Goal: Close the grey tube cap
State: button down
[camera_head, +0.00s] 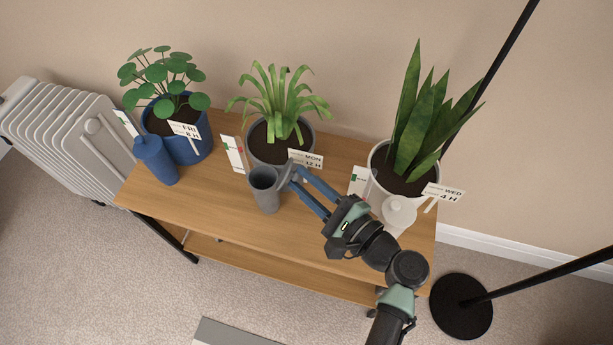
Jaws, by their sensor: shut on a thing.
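The grey tube (266,195) stands upright on the wooden shelf in front of the middle pot, and its dark round mouth is uncovered. The grey tube cap (286,174) is tilted up at the right side of the mouth, apart from the opening. My gripper (297,177) reaches in from the lower right, with its blue fingers shut on the cap. The fingers partly hide the cap's edge, and I cannot make out the hinge clearly.
A blue tube (156,162) stands by the blue pot (195,145) at left. A white tube (397,213) stands by the white pot (378,160) at right. The grey pot (268,155) is close behind. Card labels stick up nearby. Shelf surface (225,205) is clear left of the grey tube.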

aim_at(282, 178)
jog(key=r+p, duration=0.1)
jog(key=p, duration=0.1)
jog(key=r+g+h+p, duration=0.1)
jog(key=p, duration=0.2)
jog(key=shift+w+a+r+n+g, duration=0.1)
jog(key=shift+a+r+n+g, duration=0.05)
jog(key=shift+a+n+g, duration=0.2)
jog(key=a+g+h+p, duration=0.1)
jog(key=p, duration=0.4)
jog(key=a+r+n+g+h+p, duration=0.1)
jog(key=h+p, duration=0.1)
jog(key=p, duration=0.3)
jog(key=w+a+r+n+g+h+p, duration=0.1)
jog(key=h+p, duration=0.1)
jog(key=p, duration=0.3)
jog(key=shift+a+n+p, duration=0.25)
jog(key=shift+p, duration=0.05)
jog(key=w+a+f+n+g+h+b, duration=0.2)
jog(key=a+h+b, duration=0.4)
jog(key=h, duration=0.5)
notch_tip(282, 178, down, 2)
jog(key=shift+w+a+f+n+g+h+b, duration=0.2)
jog(key=shift+a+n+g+h+b, duration=0.2)
jog(key=shift+n+g+b, duration=0.5)
jog(key=shift+r, duration=0.1)
